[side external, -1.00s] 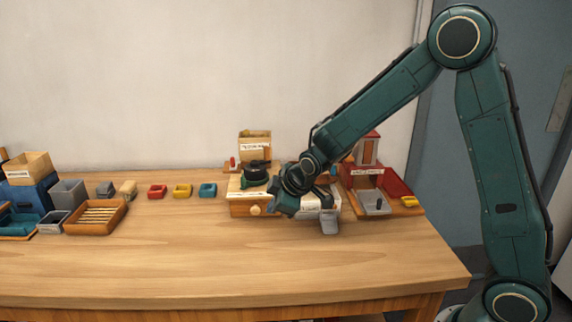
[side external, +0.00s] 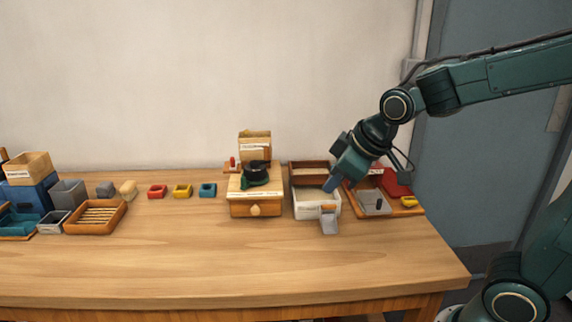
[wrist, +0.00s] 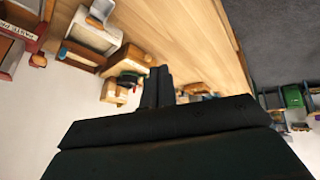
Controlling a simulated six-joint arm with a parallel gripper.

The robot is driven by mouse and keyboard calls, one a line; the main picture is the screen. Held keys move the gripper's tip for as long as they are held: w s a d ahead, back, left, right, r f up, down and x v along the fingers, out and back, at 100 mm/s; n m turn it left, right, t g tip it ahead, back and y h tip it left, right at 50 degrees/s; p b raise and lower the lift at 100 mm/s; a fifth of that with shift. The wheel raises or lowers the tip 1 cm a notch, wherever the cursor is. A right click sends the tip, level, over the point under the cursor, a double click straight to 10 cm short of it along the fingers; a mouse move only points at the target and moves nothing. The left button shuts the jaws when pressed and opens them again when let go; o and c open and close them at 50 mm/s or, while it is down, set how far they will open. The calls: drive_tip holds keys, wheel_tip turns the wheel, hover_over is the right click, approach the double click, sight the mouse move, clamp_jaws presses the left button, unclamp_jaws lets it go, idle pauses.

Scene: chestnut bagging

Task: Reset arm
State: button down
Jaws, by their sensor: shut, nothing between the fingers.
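My gripper (side external: 331,183) is in the air at the right of the bench in the side external view, pointing down and left. Its tip shows in front of the white bin (side external: 318,206) and the brown tray (side external: 309,171); I cannot tell how high above them it is. In the wrist view the two dark fingers (wrist: 158,88) are together with nothing between them. The wooden box with a drawer (side external: 256,205) stands left of the gripper, with a dark green round item (side external: 256,173) on top.
A grey scoop-like piece (side external: 330,222) hangs at the white bin's front. A red and grey station (side external: 372,203) stands right, partly hidden by my arm. Small coloured trays (side external: 182,190) and a slatted wooden tray (side external: 97,216) stand left. The front of the wooden bench (side external: 200,255) is clear.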

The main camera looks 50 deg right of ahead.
drive_tip(key=s+r+m, duration=0.2)
drive_tip(key=s+m, duration=0.1)
drive_tip(key=s, duration=1.2)
drive_tip(key=shift+s+g, duration=0.2)
drive_tip(key=shift+g, duration=0.2)
